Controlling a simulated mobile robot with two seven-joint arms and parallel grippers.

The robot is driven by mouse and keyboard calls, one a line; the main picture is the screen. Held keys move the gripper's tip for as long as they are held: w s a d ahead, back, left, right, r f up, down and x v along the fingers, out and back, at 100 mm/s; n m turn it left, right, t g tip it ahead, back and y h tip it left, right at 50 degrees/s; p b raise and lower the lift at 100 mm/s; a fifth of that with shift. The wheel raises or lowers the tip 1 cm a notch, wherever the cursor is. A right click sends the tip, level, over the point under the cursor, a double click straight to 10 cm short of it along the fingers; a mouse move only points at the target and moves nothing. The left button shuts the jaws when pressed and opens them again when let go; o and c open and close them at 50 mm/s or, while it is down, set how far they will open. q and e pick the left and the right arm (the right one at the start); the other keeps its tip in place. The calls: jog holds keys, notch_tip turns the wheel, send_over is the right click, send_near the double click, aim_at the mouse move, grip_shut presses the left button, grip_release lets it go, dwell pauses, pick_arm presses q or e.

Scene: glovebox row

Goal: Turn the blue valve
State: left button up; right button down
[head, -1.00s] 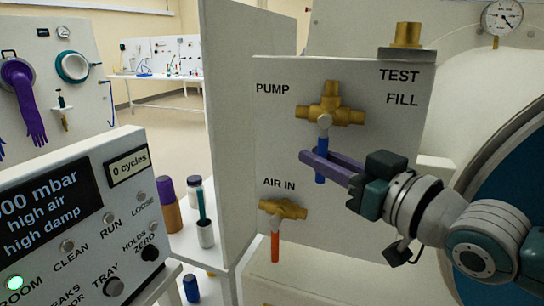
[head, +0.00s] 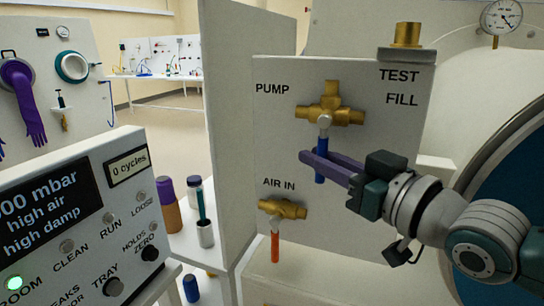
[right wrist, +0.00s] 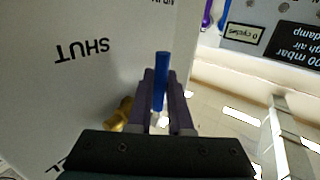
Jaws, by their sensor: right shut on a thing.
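The blue valve handle (head: 321,164) hangs straight down from a brass valve body (head: 331,112) beside the PUMP label on the white panel. My right gripper (head: 322,163) comes in from the right with its purple fingers around the blue handle, shut on it. In the right wrist view the blue handle (right wrist: 161,80) stands between the two fingers (right wrist: 160,95), its end sticking out past them. My left gripper is in no view.
Below is a second brass valve (head: 284,208) with an orange handle (head: 275,246), labelled AIR IN. A control box (head: 80,215) stands at the left. Bottles (head: 171,205) stand on a white shelf between. A gauge (head: 502,18) is at the upper right.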

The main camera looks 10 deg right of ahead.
jog(key=shift+a+f+b, duration=0.1)
jog(key=shift+f+b, duration=0.05)
jog(key=shift+b, duration=0.4)
jog(key=shift+w+a+r+m+t+b, duration=0.35)
jog(key=shift+m+t+b, duration=0.65)
jog(key=shift+b, duration=1.15)
jog(key=shift+w+a+r+m+t+b, duration=0.2)
jog(key=shift+a+m+t+b, duration=0.55)
jog(key=shift+b, duration=1.4)
jog(key=shift+w+a+r+m+t+b, duration=0.15)
jog(key=shift+w+m+t+b, duration=0.2)
jog(key=shift+m+t+b, duration=1.3)
jog(key=shift+n+g+b, duration=0.3)
jog(key=shift+n+b, duration=0.2)
jog(key=shift+n, duration=0.2)
jog(key=c, duration=0.8)
grip_release()
jog(key=shift+c, duration=0.2)
